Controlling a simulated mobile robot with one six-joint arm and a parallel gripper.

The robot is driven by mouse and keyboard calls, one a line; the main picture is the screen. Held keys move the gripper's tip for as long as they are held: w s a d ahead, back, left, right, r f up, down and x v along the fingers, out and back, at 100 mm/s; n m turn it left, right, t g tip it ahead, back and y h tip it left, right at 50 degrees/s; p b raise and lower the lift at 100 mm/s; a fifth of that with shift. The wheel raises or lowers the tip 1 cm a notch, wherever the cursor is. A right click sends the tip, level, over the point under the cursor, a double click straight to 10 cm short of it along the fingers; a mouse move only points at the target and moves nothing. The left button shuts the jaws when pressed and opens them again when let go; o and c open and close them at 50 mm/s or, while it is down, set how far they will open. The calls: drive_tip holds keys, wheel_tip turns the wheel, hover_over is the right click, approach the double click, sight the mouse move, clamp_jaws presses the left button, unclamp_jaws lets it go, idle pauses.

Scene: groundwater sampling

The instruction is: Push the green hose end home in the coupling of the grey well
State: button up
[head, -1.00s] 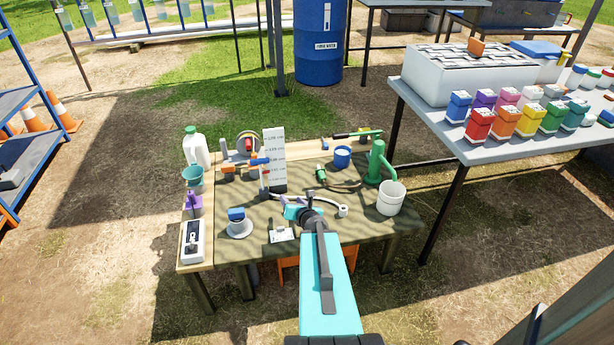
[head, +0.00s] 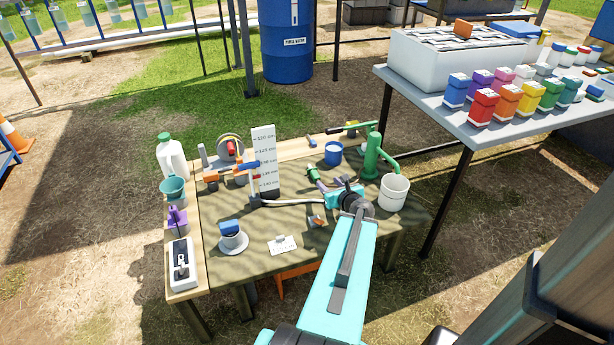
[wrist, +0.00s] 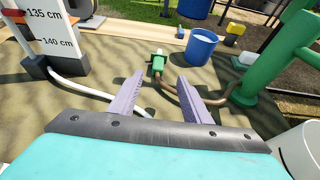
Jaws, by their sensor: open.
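The green hose end (head: 312,171) lies on the table in front of the green hand pump (head: 371,158). In the wrist view the hose end (wrist: 158,64) shows just beyond the fingertips, centred between them. Its brown hose (wrist: 193,98) curves right toward the pump base and passes partly behind the right finger. My gripper (wrist: 160,77) is open and empty, its two purple fingers spread toward the hose end. In the head view my gripper (head: 322,187) is close to the hose end. I cannot clearly make out the grey well's coupling.
A white measuring board (head: 264,160) stands left of the hose end, with a pale tube (head: 295,202) running from its foot. A blue cup (head: 333,153) is behind and a white bucket (head: 394,193) is to the right.

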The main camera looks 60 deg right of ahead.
drive_tip(key=shift+w, duration=0.25)
drive_tip(key=b+x, duration=0.3)
drive_tip(key=b, duration=0.1)
drive_tip(key=shift+s+f, duration=0.1)
approach(315, 172)
drive_tip(key=shift+b+x, duration=0.3)
drive_tip(key=shift+x, duration=1.25)
drive_tip(key=shift+a, duration=0.15)
drive_tip(key=shift+f, duration=0.1)
drive_tip(key=shift+b+x, duration=0.9)
drive_tip(key=shift+x, duration=1.75)
drive_tip(key=shift+c, duration=0.5)
clamp_jaws()
